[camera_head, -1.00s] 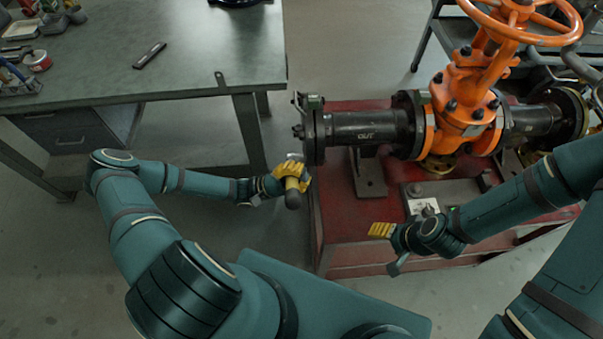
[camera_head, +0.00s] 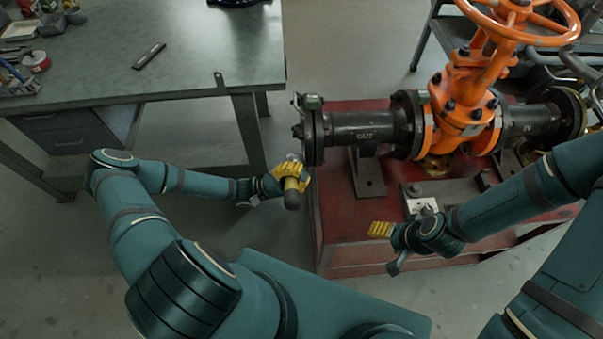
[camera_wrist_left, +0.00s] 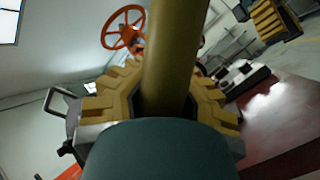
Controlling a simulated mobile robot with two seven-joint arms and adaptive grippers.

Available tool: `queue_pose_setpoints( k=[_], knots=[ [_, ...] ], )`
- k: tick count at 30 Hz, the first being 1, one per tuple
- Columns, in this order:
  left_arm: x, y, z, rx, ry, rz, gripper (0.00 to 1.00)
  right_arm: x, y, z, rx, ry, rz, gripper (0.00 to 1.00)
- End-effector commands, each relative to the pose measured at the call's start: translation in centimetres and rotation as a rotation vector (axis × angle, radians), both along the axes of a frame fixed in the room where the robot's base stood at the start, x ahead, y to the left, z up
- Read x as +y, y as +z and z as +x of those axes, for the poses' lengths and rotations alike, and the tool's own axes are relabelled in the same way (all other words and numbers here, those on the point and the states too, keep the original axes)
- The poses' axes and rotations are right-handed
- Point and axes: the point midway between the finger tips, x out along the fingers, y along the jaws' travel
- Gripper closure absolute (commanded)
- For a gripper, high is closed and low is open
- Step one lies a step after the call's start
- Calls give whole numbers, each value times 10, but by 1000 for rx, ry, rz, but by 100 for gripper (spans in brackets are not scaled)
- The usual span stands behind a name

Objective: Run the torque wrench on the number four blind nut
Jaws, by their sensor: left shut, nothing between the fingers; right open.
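The blind flange (camera_head: 313,138) closes the left end of the dark pipe. Its nuts, such as the one at the left edge (camera_head: 298,131), are small; I cannot read which is number four. My left gripper (camera_head: 291,176) is just below and left of the flange, with its yellow fingers shut. A tool, seemingly the torque wrench, has a dark grip (camera_head: 292,198) at this hand; its olive shaft (camera_wrist_left: 168,65) passes by the fingers in the left wrist view. I cannot tell that the fingers grip it. My right gripper (camera_head: 381,229) is open and empty before the red base.
The orange gate valve (camera_head: 466,110) with its handwheel stands on the red base (camera_head: 345,255). A workbench (camera_head: 200,55) at left holds a dark bar-shaped tool (camera_head: 149,55) and several small items. Floor is clear between bench and base.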

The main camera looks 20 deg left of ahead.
Motion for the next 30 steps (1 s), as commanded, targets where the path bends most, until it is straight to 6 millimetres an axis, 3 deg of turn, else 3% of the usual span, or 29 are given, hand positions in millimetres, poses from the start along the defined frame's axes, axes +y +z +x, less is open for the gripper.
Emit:
queue_pose_setpoints(
  k=[30],
  knots=[
    [35, 1, -16, -1, 2, 0, 100, 0, 0, 0, 0, 0, 0, 37]
  ],
)
